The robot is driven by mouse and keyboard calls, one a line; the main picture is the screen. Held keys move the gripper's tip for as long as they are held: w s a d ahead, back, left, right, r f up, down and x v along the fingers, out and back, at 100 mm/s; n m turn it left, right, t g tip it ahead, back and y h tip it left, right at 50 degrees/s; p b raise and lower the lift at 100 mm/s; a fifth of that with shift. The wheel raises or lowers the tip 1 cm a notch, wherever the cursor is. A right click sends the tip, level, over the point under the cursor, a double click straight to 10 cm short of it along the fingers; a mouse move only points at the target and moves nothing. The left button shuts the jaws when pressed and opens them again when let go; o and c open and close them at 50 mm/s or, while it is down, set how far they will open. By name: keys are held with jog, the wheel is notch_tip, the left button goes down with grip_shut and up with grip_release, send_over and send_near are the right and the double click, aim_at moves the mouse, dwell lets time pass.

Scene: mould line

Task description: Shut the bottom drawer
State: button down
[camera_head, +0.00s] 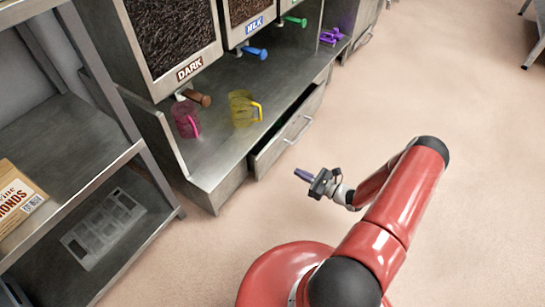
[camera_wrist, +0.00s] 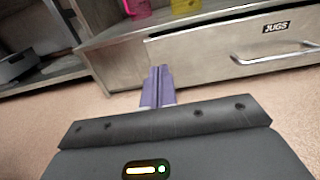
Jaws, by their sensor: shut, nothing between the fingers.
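The bottom drawer (camera_head: 270,153) is a grey metal drawer under the counter with a bar handle (camera_head: 298,130). It stands partly pulled out, with a dark opening behind its front panel in the head view. In the wrist view the drawer front (camera_wrist: 200,62) carries a "JUGS" label and the handle (camera_wrist: 275,55) is at the right. My gripper (camera_head: 298,174) is shut and empty, out in front of the drawer and apart from it in the head view. In the wrist view its purple fingers (camera_wrist: 158,75) point toward the left part of the drawer front.
A pink jug (camera_head: 186,120) and a yellow jug (camera_head: 243,108) stand on the counter (camera_head: 215,150) under the dispensers. A purple jug (camera_head: 331,36) stands farther back. A metal shelf rack (camera_head: 75,135) is at the left. The floor (camera_head: 450,110) to the right is clear.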

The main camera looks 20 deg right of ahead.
aim_at(263, 154)
jog(key=x, duration=1.4)
jog(key=shift+r+b, duration=0.15)
jog(key=shift+b, duration=0.15)
jog(key=x, duration=0.2)
jog(key=shift+w+a+b, duration=0.15)
jog(key=shift+a+b, duration=0.05)
jog(key=shift+b, duration=0.2)
